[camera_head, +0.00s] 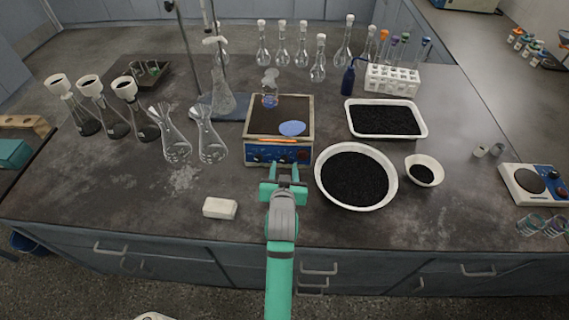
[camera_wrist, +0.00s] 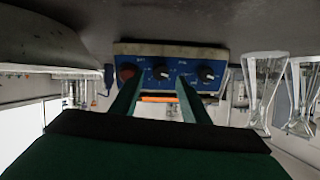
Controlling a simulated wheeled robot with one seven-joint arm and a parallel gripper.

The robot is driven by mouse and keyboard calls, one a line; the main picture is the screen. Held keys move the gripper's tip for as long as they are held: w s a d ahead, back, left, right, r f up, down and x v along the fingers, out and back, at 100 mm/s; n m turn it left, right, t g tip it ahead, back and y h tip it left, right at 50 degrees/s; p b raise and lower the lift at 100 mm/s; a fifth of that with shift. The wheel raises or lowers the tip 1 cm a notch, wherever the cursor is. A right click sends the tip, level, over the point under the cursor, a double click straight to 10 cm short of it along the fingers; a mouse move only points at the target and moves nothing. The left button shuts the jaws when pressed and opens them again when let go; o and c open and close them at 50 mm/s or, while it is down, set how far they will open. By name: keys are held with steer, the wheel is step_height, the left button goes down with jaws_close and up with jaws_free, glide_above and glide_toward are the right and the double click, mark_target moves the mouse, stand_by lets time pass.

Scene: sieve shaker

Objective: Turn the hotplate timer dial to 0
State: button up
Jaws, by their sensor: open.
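The hotplate (camera_head: 250,128) stands mid-table, its blue front panel (camera_head: 268,150) facing my arm. In the wrist view, which looks upside down, the blue panel (camera_wrist: 145,61) carries a red knob (camera_wrist: 127,71) and two black dials, a middle one (camera_wrist: 161,72) and one at the right (camera_wrist: 206,73). The labels are too small to read, so I cannot tell which is the timer dial or its setting. My gripper (camera_head: 284,168) is open and empty just in front of the panel. Its fingers (camera_wrist: 157,90) frame the middle dial in the wrist view, apparently without touching it.
A white bowl of black grains (camera_head: 320,185) stands close to the right of my gripper. Two glass flasks (camera_head: 176,148) stand left of the hotplate. A white block (camera_head: 220,208) lies at the front left. A blue disc (camera_head: 291,128) lies on the hotplate top.

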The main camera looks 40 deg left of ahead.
mark_target(284, 161)
steer(key=shift+x, duration=2)
steer(key=c, duration=1.1)
steer(key=shift+o, duration=0.2)
steer(key=shift+n, duration=1.6)
steer(key=o, duration=1.1)
steer(key=shift+c, duration=0.2)
